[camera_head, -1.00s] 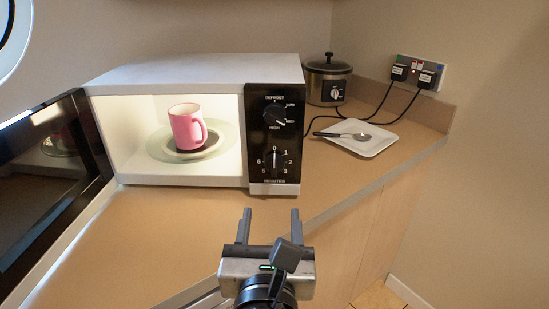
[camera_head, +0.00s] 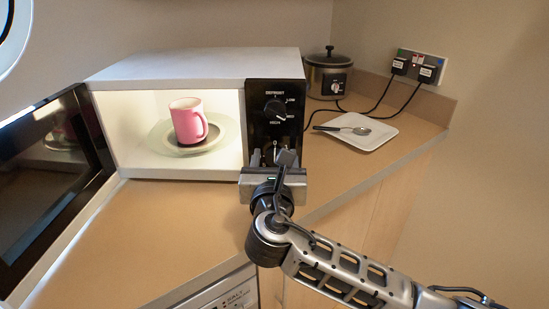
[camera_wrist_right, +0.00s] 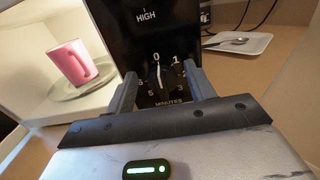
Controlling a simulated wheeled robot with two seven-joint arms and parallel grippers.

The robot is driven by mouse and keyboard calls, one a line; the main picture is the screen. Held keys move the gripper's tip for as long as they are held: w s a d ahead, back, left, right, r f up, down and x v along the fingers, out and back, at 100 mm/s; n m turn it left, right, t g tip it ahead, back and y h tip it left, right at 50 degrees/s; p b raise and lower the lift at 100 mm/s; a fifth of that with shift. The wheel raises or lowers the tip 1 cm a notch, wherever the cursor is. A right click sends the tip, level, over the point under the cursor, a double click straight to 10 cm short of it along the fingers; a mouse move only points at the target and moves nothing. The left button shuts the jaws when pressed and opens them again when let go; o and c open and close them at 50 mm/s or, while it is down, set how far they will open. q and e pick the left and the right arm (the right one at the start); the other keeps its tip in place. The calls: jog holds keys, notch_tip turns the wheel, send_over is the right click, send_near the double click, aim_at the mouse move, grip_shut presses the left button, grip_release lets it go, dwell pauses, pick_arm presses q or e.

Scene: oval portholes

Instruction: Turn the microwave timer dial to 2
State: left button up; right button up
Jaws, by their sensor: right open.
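The microwave (camera_head: 200,68) stands on the counter with its door open at the left and its inside lit. Its black control panel has a power dial (camera_head: 275,109) above and the timer dial below. In the right wrist view the timer dial (camera_wrist_right: 160,76) points near 0. My right gripper (camera_head: 274,158) is open in front of the timer dial and hides most of it in the head view. In the wrist view its two fingers (camera_wrist_right: 162,96) stand either side of the dial; I cannot tell whether they touch it. My left gripper is not in view.
A pink mug (camera_head: 188,121) stands on a plate inside the microwave. The open door (camera_head: 48,180) is at the left. A slow cooker (camera_head: 328,77), a white plate with a spoon (camera_head: 362,138) and wall plugs (camera_head: 418,69) are at the right. The counter before the microwave is clear.

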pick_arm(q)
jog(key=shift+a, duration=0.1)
pick_arm(e)
jog(key=c, duration=1)
